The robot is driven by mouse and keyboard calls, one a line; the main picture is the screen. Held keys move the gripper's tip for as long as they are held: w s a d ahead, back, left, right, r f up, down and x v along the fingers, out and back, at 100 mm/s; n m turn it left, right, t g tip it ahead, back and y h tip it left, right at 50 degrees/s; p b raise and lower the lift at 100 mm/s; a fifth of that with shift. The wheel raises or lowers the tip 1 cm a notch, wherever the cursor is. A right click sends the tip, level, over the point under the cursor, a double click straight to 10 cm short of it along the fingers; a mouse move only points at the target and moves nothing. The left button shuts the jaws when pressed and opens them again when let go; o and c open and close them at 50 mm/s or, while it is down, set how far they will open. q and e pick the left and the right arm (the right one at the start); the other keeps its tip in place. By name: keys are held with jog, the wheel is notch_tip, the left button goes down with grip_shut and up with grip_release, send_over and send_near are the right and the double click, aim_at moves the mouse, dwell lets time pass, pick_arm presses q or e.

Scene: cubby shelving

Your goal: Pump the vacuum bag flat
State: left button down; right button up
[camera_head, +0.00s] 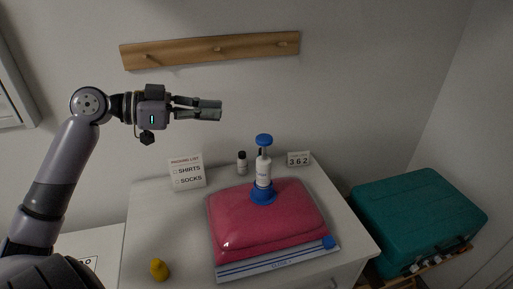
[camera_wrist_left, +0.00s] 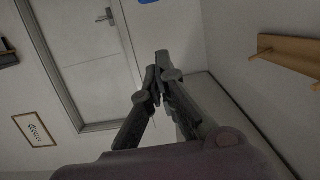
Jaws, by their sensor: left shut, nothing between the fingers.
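The vacuum bag (camera_head: 262,228) is a puffed-up red bundle on the white cabinet top, with a pale blue-striped strip along its front edge. A hand pump (camera_head: 263,178) stands upright on the bag, with a white body, a blue base and a blue knob (camera_head: 264,140) raised above the body. My left gripper (camera_head: 215,109) is shut and empty, pointing right in the air in front of the wall, up and to the left of the pump knob. In the left wrist view its fingers (camera_wrist_left: 158,75) are together with nothing between them. My right gripper is not in view.
A packing list sign (camera_head: 187,172), a small dark-capped bottle (camera_head: 242,163) and a number block (camera_head: 298,159) stand along the back of the cabinet. A yellow object (camera_head: 159,269) lies front left. A teal suitcase (camera_head: 418,215) is at right. A wooden peg rail (camera_head: 210,50) is above.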

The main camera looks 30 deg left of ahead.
pick_arm(q)
jog(key=shift+d+r, duration=0.1)
jog(key=shift+r, duration=0.1)
jog(key=p, duration=0.4)
send_over(264, 140)
jog(key=s+a, duration=0.1)
jog(key=a, duration=0.1)
jog(key=f, duration=0.2)
notch_tip(264, 140, down, 4)
jog(key=shift+d+f+p, duration=0.1)
jog(key=shift+d+p, duration=0.05)
jog(key=shift+p, duration=0.65)
